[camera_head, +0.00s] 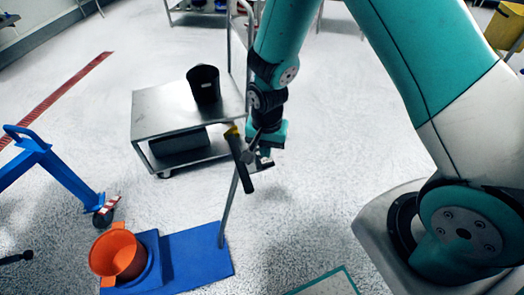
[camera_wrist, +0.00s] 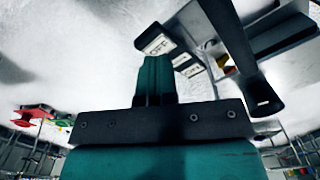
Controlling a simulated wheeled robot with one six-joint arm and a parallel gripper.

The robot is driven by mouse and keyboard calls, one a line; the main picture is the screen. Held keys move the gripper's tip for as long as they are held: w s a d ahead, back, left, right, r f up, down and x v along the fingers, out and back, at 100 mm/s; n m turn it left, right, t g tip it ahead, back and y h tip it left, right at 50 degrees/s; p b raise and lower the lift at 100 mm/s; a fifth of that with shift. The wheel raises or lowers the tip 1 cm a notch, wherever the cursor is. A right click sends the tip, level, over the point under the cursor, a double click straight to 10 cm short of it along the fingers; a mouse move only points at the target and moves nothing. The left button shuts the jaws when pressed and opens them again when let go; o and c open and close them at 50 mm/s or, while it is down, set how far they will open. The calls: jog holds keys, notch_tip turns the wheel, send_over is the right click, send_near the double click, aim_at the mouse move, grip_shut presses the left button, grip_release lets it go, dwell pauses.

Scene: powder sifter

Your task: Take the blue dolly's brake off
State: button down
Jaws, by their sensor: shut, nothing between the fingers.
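The blue dolly (camera_head: 205,262) is a low blue platform on the floor at the lower left of the head view. A thin grey post (camera_head: 229,212) rises from its right edge toward my gripper. At its top is a dark lever (camera_head: 239,160) with a yellow part at its upper end. A dark bar with a rounded end (camera_wrist: 240,55), seemingly this lever, shows right of my fingers in the wrist view. Small white label plates (camera_wrist: 157,42) show near the fingertips. My gripper (camera_head: 265,160) is shut and empty beside the lever; contact cannot be told.
An orange pot (camera_head: 117,256) stands on the dolly's left part. A metal cart (camera_head: 160,113) with a black bin (camera_head: 203,84) stands behind. A blue frame on wheels (camera_head: 60,170) is at the left. Open floor lies between them.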

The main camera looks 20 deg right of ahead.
jog(key=shift+f+b, duration=1.15)
jog(key=shift+f, duration=0.55)
dwell(0.9)
jog(key=shift+r+p, duration=3.05)
jog(key=shift+r, duration=0.5)
jog(key=shift+r, duration=0.1)
jog(key=s+a+r+n+y, duration=0.1)
jog(key=s+a+r+n, duration=0.15)
jog(key=r, duration=0.65)
jog(key=s+a+r+n+y, duration=0.1)
jog(key=s+r+n+y, duration=0.2)
jog(key=r, duration=0.5)
jog(key=s+a+r+n, duration=0.1)
jog(key=s+r+n, duration=0.8)
jog(key=s, duration=0.4)
jog(key=shift+r, duration=0.75)
